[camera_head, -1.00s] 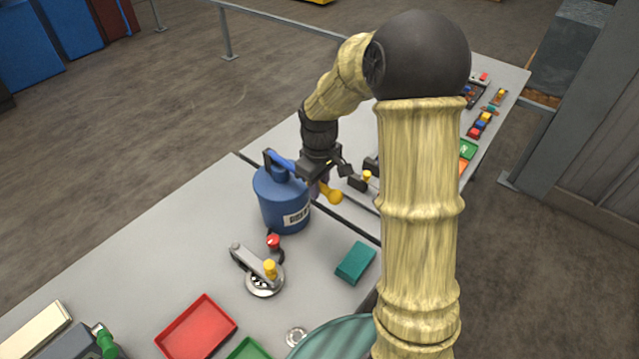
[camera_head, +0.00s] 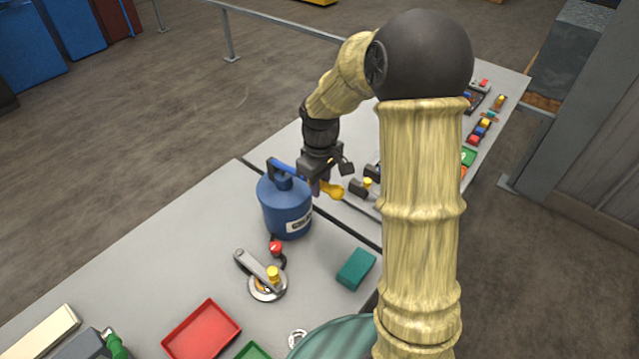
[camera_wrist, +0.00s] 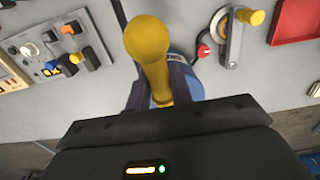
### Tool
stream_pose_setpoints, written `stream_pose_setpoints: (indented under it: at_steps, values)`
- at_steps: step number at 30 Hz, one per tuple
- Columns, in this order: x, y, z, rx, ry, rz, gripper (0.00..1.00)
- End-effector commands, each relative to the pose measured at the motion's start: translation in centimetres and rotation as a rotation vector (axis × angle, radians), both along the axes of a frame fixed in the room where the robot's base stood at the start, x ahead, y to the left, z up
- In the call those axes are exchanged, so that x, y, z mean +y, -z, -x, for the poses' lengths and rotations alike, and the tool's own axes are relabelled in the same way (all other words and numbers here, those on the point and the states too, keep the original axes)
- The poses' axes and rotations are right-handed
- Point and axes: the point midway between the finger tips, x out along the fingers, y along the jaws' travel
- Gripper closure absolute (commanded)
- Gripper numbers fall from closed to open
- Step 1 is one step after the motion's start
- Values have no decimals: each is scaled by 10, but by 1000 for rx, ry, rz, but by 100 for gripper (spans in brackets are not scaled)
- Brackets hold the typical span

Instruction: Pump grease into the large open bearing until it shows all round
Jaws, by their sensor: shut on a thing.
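The blue grease drum (camera_head: 284,212) stands on the grey bench, with a blue pump lever (camera_head: 288,168) on top. My gripper (camera_head: 321,185) is shut on the lever near its yellow end (camera_head: 334,191). In the wrist view the yellow handle (camera_wrist: 148,45) stands between my dark fingers (camera_wrist: 160,90). The large open bearing (camera_head: 268,289) lies flat in front of the drum, under a grey arm (camera_head: 256,264) with a yellow knob (camera_head: 273,273). Some amber colour shows on its left part; the rest is partly hidden. A red-topped piece (camera_head: 276,248) sits between drum and bearing.
A red tray (camera_head: 202,332), a teal block (camera_head: 356,269) and a small metal ring (camera_head: 298,338) lie near the bearing. Small coloured parts (camera_head: 479,130) line the far bench. My upper arm hides part of the bench's right side.

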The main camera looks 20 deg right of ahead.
Motion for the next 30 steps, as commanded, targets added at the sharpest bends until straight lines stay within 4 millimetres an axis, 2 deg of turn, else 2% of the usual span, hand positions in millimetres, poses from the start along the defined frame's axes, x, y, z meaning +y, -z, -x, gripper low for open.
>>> stream_pose_setpoints:
  at_steps: [6, 15, 16, 19, 30]
  values:
    - [-1, -12, 1, 2, 0, 1, 91]
    - [-1, -13, 0, 0, 1, 3, 91]
    - [-1, -14, 0, 0, 1, 3, 72]
    - [0, -13, 0, 1, -1, 2, 53]
    - [2, -18, 1, 2, -5, 1, 53]
